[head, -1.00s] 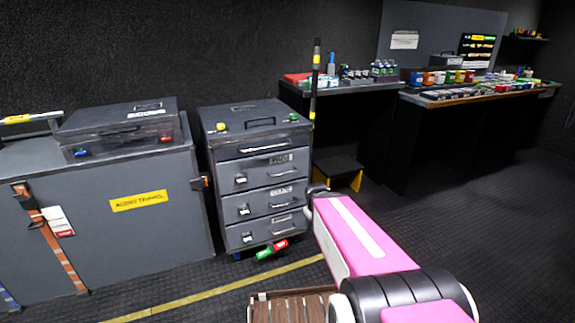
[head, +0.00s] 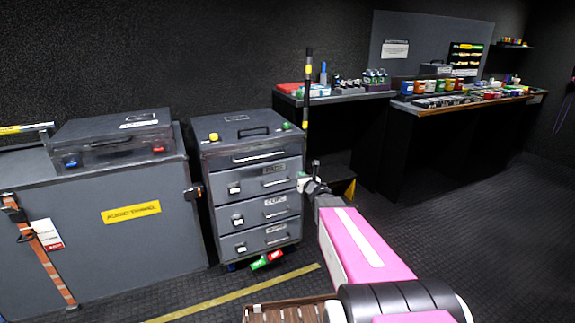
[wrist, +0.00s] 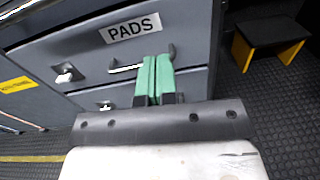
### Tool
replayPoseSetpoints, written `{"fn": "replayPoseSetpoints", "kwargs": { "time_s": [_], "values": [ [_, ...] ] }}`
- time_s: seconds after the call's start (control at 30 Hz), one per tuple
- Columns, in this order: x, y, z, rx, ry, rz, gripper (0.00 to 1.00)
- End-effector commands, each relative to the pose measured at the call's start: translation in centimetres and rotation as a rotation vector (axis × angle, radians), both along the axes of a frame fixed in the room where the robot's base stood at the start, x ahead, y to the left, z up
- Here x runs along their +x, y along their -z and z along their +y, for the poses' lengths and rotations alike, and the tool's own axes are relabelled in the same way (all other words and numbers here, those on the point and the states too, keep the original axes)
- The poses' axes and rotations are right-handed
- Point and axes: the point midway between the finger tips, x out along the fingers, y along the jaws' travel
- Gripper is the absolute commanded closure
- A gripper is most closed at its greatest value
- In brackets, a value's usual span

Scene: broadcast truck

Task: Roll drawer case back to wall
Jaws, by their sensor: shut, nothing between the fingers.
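The grey drawer case (head: 250,178) stands upright on the floor between the big grey trunk and the dark counter. It has several drawers with bar handles, and a black top handle. In the wrist view, the drawer labelled PADS (wrist: 60,48) is close by. My gripper (head: 305,182) is at the case's right front edge. Its green fingers (wrist: 154,78) are together and empty, overlapping the drawer fronts. I cannot tell whether they touch. The dark back wall (head: 220,50) is behind.
The grey trunk (head: 150,240) stands close on the case's left. A black step with yellow legs (wrist: 268,38) is on its right. A striped pole (head: 307,85) rises at the case's right rear. A yellow floor line (head: 235,293) runs in front. Open floor lies right.

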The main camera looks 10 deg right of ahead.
Motion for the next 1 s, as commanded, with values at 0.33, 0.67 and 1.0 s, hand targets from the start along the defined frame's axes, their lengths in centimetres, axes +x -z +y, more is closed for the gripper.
{"fn": "replayPoseSetpoints", "kwargs": {
  "time_s": [0.33, 0.67, 1.0],
  "values": [
    [1.6, -0.2, 0.7, -0.057, -0.031, -0.035, 1.0],
    [6.9, -0.1, 2.2, -0.055, -0.03, -0.034, 1.0],
    [12.5, -0.2, 3.8, -0.054, -0.029, -0.032, 1.0]
  ]
}}
